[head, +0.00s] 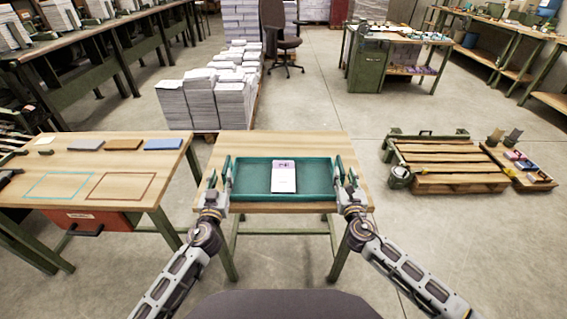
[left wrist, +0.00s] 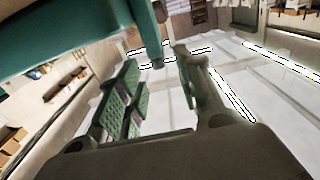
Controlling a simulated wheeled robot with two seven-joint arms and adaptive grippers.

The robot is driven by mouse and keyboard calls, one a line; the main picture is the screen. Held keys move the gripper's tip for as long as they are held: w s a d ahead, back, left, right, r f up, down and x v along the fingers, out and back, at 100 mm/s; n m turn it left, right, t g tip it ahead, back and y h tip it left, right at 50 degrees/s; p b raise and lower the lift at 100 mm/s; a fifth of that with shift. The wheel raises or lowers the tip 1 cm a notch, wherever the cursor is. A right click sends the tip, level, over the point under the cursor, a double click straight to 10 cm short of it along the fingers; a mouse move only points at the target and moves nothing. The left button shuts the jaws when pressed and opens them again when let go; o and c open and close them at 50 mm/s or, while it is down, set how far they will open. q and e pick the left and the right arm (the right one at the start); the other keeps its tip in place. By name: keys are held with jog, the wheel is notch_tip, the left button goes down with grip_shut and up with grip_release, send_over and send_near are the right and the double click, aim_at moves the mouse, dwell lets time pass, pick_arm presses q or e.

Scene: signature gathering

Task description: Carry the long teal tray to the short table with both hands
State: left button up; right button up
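The long teal tray (head: 256,179) appears to rest level on the short wooden table (head: 270,142) in the head view. A white booklet or sheet (head: 284,177) lies in it. My left gripper (head: 221,172) is at the tray's left end, its fingers apart. In the left wrist view the teal tray (left wrist: 55,38) crosses the upper left, and a teal end piece hangs just beyond my open left fingers (left wrist: 160,80). My right gripper (head: 345,170) is at the tray's right end, its fingers apparently apart. Exact finger contact with the tray is unclear.
A longer wooden table (head: 100,160) with flat coloured items and marked outlines stands at left. Paper stacks (head: 215,92) stand behind the short table. A pallet (head: 445,165) lies on the floor at right. Floor between the pallet and short table is clear.

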jog(key=shift+s, duration=2.85)
